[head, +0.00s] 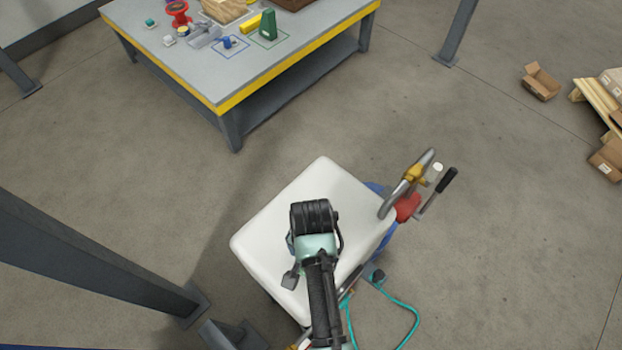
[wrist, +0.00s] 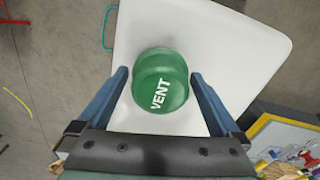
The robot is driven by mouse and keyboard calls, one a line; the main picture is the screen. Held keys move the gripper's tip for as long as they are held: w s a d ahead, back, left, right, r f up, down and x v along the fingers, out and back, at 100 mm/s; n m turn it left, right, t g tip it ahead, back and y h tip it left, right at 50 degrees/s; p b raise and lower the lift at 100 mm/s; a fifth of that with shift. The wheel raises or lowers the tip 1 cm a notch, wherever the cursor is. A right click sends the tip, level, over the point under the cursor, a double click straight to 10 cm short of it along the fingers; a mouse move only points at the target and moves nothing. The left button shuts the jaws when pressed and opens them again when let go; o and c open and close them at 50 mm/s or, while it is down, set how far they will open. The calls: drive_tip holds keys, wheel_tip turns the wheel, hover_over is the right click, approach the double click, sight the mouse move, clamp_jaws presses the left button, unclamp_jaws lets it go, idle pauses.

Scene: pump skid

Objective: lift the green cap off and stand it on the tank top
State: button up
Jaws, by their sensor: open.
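The green cap (wrist: 160,78), marked VENT in white, is on the white tank top in the wrist view. The tank top (wrist: 235,45) is pale and flat, with bare surface around the cap. My gripper (wrist: 160,74) is open, with one blue finger on each side of the cap. Narrow gaps show between the fingers and the cap, so it is not gripped. In the head view the white tank (head: 325,180) stands under my arm. My arm hides the cap and the fingertips there.
A grey bent pipe with a yellow fitting (head: 414,174), a red part (head: 407,208) and a black-handled lever (head: 446,181) stand at the tank's right side. A teal hose (head: 400,305) lies on the floor. A workbench (head: 185,62) with several objects stands behind. A steel post (head: 90,255) is at left.

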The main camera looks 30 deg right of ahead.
drive_tip(key=shift+f, duration=0.7)
drive_tip(key=shift+c, duration=0.3)
drive_tip(key=c, duration=1.3)
drive_tip(key=shift+o, duration=0.2)
drive_tip(key=shift+r, duration=0.1)
wheel_tip(320, 180, up, 10)
drive_tip(key=shift+f+b, duration=0.1)
drive_tip(key=shift+b, duration=0.75)
